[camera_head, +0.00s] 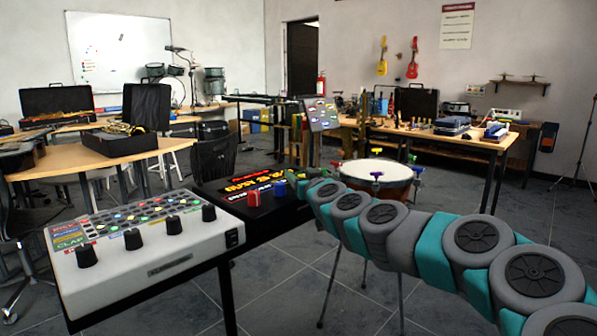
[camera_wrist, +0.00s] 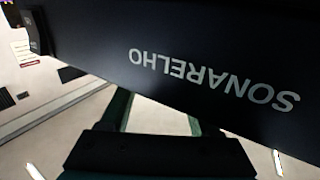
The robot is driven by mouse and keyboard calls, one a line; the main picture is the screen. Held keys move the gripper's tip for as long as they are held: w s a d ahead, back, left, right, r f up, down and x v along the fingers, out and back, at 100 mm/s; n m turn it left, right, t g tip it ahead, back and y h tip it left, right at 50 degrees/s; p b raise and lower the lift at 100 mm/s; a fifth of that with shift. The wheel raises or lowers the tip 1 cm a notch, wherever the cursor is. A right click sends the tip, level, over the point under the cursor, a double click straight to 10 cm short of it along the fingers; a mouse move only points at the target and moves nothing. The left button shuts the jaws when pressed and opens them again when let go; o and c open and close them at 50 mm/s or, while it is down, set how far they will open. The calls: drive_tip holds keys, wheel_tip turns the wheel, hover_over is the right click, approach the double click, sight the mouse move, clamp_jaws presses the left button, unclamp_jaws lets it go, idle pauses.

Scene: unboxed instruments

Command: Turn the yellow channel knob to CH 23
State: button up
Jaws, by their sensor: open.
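A black device (camera_head: 258,212) with a glowing red and yellow display stands on the dark table, with a red knob (camera_head: 254,198) and a blue knob (camera_head: 280,189) on its front part. I cannot make out a yellow channel knob in either view. My arm reaches in from the right, and its far end is at the device's right side, covering part of it. In the wrist view a black panel (camera_wrist: 150,30) with upside-down SONARELHO lettering fills the top. My gripper (camera_wrist: 157,112) is open below it, with nothing seen between the fingers.
A white device (camera_head: 150,245) with several black knobs and lit pads stands at the table's near left. A drum (camera_head: 376,178) on thin legs stands behind my arm. A wooden table (camera_head: 85,160) is at the left; grey floor is open in front.

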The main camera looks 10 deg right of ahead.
drive_tip(key=shift+w+a, duration=0.15)
drive_tip(key=shift+w, duration=0.7)
drive_tip(key=shift+c, duration=0.3)
clamp_jaws()
